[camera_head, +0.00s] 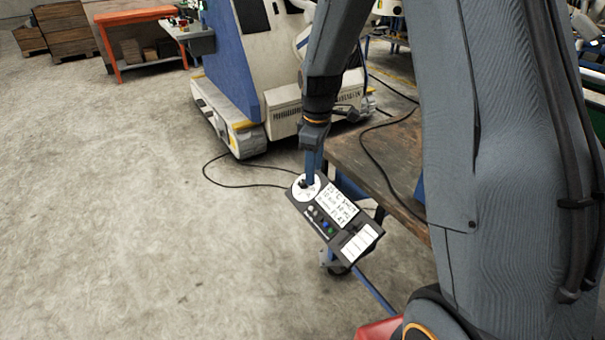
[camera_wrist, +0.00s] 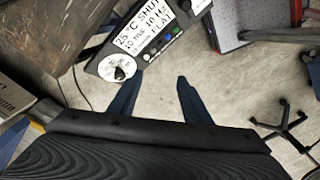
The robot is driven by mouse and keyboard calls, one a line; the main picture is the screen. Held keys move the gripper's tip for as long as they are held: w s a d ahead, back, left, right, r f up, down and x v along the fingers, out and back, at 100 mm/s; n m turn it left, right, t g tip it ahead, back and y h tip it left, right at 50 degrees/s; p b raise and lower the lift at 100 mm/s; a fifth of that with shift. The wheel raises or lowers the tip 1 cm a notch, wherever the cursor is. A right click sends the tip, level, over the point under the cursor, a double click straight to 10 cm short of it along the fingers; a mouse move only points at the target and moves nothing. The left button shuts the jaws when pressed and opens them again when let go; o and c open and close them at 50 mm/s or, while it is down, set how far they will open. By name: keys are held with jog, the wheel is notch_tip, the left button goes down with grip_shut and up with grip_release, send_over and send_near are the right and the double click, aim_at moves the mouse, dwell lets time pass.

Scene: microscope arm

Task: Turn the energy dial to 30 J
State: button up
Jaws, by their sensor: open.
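A black control panel (camera_head: 318,226) carries a white round dial (camera_head: 300,193) at its upper left end, a white text display and several small coloured buttons. In the wrist view the dial (camera_wrist: 112,66) has a small dark knob (camera_wrist: 119,73); its markings are too small to read. My gripper (camera_head: 313,178) comes down from above at the dial and partly covers it in the head view. In the wrist view my gripper (camera_wrist: 160,78) is open with nothing between its fingers. The left fingertip is close beside the dial; I cannot tell whether it touches. The right fingertip stands over floor.
A wooden bench (camera_head: 385,165) stands right of the panel, with a cable across it. A blue and white machine (camera_head: 262,75) stands behind. My arm fills the right of the head view. Open concrete floor (camera_head: 130,220) lies to the left.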

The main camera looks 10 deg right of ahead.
aim_at(302, 183)
jog(key=w+f+n+p, duration=0.1)
jog(key=w+f+n, duration=0.1)
jog(key=w+n, duration=0.1)
jog(key=w+f+n+p, duration=0.1)
jog(key=w+f+n, duration=0.1)
jog(key=w, duration=0.3)
jog(key=w+f+n+p, duration=0.1)
jog(key=w+f+n, duration=0.2)
jog(key=w, duration=0.1)
jog(key=shift+w+n, duration=0.15)
jog(key=shift+n, duration=0.15)
jog(key=shift+w+f+p, duration=0.2)
jog(key=shift+f+p, duration=0.2)
jog(key=shift+f, duration=0.1)
jog(key=shift+w+f+p, duration=0.15)
jog(key=shift+f+p, duration=0.3)
jog(key=shift+f, duration=1.3)
jog(key=shift+w+f+p, duration=0.15)
jog(key=shift+f+p, duration=0.3)
jog(key=shift+f, duration=1.3)
jog(key=c, duration=1)
jog(key=shift+c, duration=0.2)
jog(key=shift+s+t, duration=0.1)
jog(key=shift+t, duration=0.2)
